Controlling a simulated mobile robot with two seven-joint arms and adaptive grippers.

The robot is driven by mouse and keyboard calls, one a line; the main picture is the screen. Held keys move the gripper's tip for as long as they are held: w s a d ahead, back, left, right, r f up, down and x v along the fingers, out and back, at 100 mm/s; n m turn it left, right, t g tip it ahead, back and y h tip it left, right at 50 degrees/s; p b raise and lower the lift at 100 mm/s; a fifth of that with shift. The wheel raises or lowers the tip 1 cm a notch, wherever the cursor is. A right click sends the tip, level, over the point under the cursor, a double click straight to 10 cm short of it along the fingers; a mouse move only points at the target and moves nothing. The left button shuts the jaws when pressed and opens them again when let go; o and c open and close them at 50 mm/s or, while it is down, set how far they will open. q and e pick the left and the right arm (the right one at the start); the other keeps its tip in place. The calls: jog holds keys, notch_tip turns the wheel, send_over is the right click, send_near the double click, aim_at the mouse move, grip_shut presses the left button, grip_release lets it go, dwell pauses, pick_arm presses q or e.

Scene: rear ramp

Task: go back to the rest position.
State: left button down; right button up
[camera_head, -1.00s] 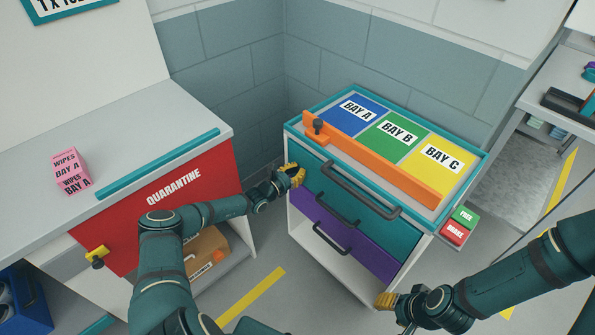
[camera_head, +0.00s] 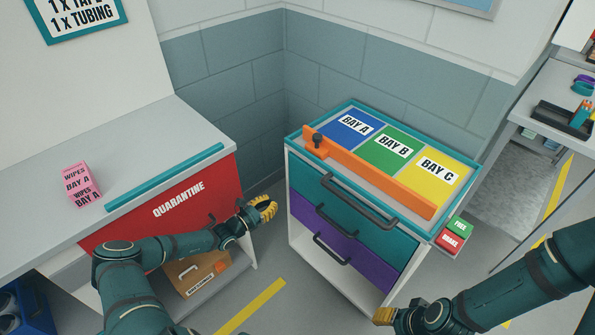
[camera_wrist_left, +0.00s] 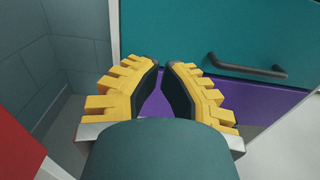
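My left gripper (camera_head: 266,207), with yellow fingers, is in the gap between the red quarantine front and the drawer cart (camera_head: 292,215), apart from the cart. In the left wrist view its fingers (camera_wrist_left: 164,80) stand apart with a narrow gap at the tips and nothing between them; the cart's teal and purple drawers are beyond. My right gripper (camera_head: 385,316) is low in the head view, near the cart's front right; only part of its yellow fingers shows, and its opening is hidden.
The quarantine counter (camera_head: 120,160) bears a pink wipes box (camera_head: 81,186). The cart top carries an orange bar (camera_head: 370,174) across the bay panels. Drawer handles (camera_head: 333,218) stick out in front. A cardboard box (camera_head: 199,272) sits under the counter. A desk (camera_head: 555,100) stands at right.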

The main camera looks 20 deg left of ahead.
pick_arm(q)
jog(key=shift+s, duration=0.1)
jog(key=s+d+m+g+h, duration=0.2)
jog(key=d+m+g+h, duration=0.35)
jog(key=d, duration=0.95)
jog(key=s+d+m+g+y, duration=0.2)
jog(key=s+d+m+g, duration=0.7)
jog(key=s+d+m, duration=0.15)
jog(key=s+r+m+y, duration=0.3)
jog(key=s+m, duration=0.3)
jog(key=m, duration=0.1)
jog(key=s+r+m+y, duration=0.3)
jog(key=s+m, duration=0.3)
jog(key=s, duration=0.1)
jog(key=shift+s+m, duration=0.15)
jog(key=shift+m, duration=0.25)
jog(key=shift+g+y, duration=0.25)
